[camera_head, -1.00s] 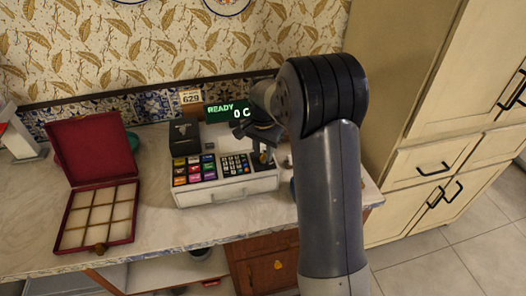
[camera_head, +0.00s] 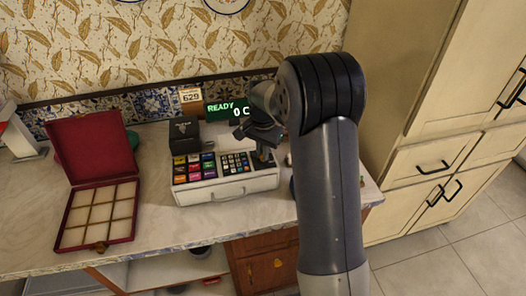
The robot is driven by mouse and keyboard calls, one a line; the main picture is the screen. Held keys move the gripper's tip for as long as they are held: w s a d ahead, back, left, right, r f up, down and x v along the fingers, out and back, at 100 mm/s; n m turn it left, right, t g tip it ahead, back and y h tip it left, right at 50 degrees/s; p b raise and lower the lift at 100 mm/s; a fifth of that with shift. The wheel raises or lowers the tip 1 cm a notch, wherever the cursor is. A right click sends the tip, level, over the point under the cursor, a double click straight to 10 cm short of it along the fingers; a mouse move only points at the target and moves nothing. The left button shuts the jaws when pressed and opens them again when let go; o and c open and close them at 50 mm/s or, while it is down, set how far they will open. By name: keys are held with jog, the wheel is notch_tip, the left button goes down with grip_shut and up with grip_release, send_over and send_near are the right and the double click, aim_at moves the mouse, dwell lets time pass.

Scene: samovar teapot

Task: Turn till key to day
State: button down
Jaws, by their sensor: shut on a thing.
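The till (camera_head: 228,188) is a white cash register on the marble counter, with coloured keys (camera_head: 194,166) at its left and dark number keys to their right. Its green display (camera_head: 226,109) reads "READY" and "0 C". My gripper (camera_head: 263,158) points down at the right end of the till's top, where the till key seems to be. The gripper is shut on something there. The key itself is hidden by the fingers, so its position cannot be read.
An open red box (camera_head: 133,223) with pale compartments stands left of the till. A "629" card (camera_head: 190,96) stands behind it by the tiled wall. A cream cabinet (camera_head: 424,160) rises at the right. The counter front (camera_head: 165,222) between box and till is clear.

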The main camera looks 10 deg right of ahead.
jog(key=shift+m, duration=0.3)
jog(key=m, duration=0.4)
jog(key=shift+m+b, duration=0.35)
jog(key=shift+m, duration=1.85)
jog(key=c, duration=1.6)
grip_release()
jog(key=shift+o, duration=0.2)
notch_tip(320, 180, up, 11)
jog(key=b, duration=0.1)
